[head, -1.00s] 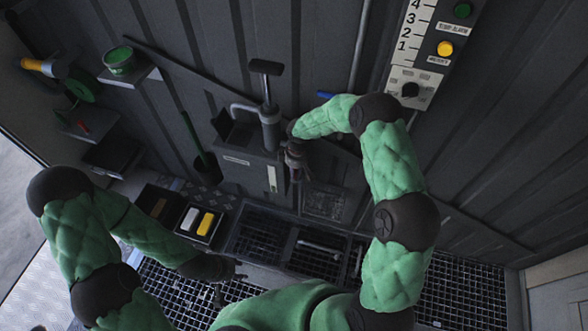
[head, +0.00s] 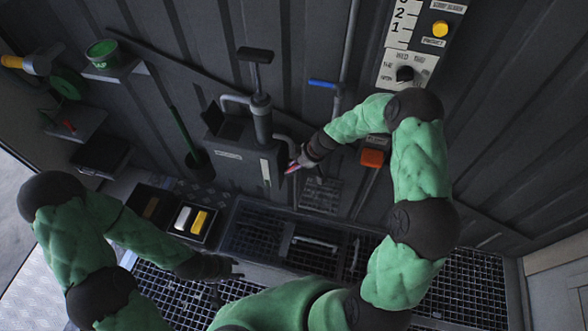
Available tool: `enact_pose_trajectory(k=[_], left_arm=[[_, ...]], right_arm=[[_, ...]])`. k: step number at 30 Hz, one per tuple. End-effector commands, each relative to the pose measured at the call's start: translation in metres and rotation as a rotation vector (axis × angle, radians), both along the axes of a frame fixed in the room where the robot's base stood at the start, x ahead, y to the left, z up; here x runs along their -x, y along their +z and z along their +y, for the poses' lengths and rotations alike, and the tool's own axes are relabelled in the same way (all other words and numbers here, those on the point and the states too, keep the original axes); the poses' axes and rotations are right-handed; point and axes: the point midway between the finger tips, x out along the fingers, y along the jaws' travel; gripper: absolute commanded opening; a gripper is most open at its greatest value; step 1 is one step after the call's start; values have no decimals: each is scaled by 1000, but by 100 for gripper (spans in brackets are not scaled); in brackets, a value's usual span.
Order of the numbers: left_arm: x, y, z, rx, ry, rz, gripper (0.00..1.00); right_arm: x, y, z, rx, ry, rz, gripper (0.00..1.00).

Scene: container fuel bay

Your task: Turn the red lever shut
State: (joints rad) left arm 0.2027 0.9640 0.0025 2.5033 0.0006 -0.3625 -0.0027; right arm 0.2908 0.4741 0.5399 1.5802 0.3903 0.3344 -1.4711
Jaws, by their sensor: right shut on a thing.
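A red lever (head: 291,169) shows as a small red piece at the fingertips of my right gripper (head: 297,166), beside the dark tank with the hand pump. My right gripper is shut on it, and its fingers and the wrist hide much of the lever and its pivot. My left gripper (head: 236,269) is low over the floor grating, far from the lever, empty, with its fingers apart.
A pump with a T-handle (head: 255,56) stands on the dark tank (head: 235,160). A blue lever (head: 323,84) sits on a wall pipe, near an orange-red box (head: 372,157). A gauge panel (head: 410,50) hangs at the upper right. A tray (head: 183,235) holds white and yellow blocks.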

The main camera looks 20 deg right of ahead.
Motion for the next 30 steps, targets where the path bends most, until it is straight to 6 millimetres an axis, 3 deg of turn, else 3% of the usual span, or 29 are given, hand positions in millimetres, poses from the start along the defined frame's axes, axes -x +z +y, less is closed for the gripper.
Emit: enact_pose_trajectory(k=[3, 12, 30], left_arm=[[0, -19, 0, 0, 0, 0, 40], [0, -39, 0, 0, 0, 0, 40], [0, -45, 0, 0, 0, -1, 40]], right_arm=[[3, -7, -3, -32, -3, -21, 0], [5, -8, -6, -91, 0, -62, 0], [6, -7, -7, -116, 1, -75, 0]])
